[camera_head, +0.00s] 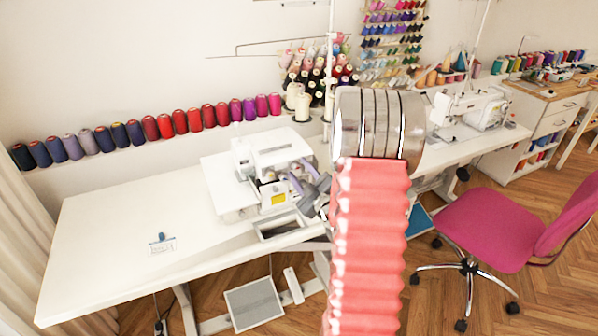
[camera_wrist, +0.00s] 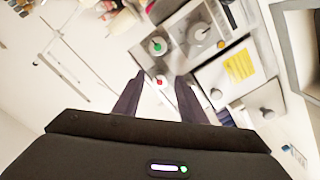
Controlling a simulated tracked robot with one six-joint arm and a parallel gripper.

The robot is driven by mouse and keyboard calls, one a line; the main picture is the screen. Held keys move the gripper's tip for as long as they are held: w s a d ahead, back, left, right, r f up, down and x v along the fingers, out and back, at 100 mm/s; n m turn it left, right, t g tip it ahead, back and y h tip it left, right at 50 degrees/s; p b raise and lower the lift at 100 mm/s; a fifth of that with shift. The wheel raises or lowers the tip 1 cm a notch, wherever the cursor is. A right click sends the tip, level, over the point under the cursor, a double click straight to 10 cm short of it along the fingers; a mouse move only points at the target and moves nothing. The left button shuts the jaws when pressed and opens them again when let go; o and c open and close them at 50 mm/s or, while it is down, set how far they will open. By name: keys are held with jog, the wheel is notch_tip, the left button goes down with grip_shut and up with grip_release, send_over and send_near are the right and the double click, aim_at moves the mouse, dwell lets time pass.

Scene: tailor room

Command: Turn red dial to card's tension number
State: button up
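The white overlock machine (camera_head: 275,152) stands on the white table. In the wrist view its front has a red-centred dial (camera_wrist: 162,80), a green-centred dial (camera_wrist: 157,45) and a grey dial (camera_wrist: 201,33). My gripper (camera_wrist: 158,76) is open, its two dark fingers apart. The red dial appears between the fingertips; I cannot tell whether they touch it. In the head view my gripper (camera_head: 318,188) is dark, beside the machine's front and partly hidden by my arm. The card (camera_head: 163,248) with a blue clip stands on the table at left; its number is too small to read.
A yellow label (camera_wrist: 239,65) is on the machine front. A tray (camera_head: 279,227) sits at the table's front edge below the machine. The table left of the machine (camera_head: 120,215) is mostly clear. Thread spools (camera_head: 180,121) line the back. A pink chair (camera_head: 490,225) stands at right.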

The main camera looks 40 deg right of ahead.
jog(key=shift+c, duration=0.7)
grip_shut()
jog(key=shift+d, duration=0.1)
jog(key=shift+m, duration=0.3)
jog(key=shift+f+m, duration=0.1)
jog(key=shift+m, duration=2.5)
jog(key=shift+a, duration=0.2)
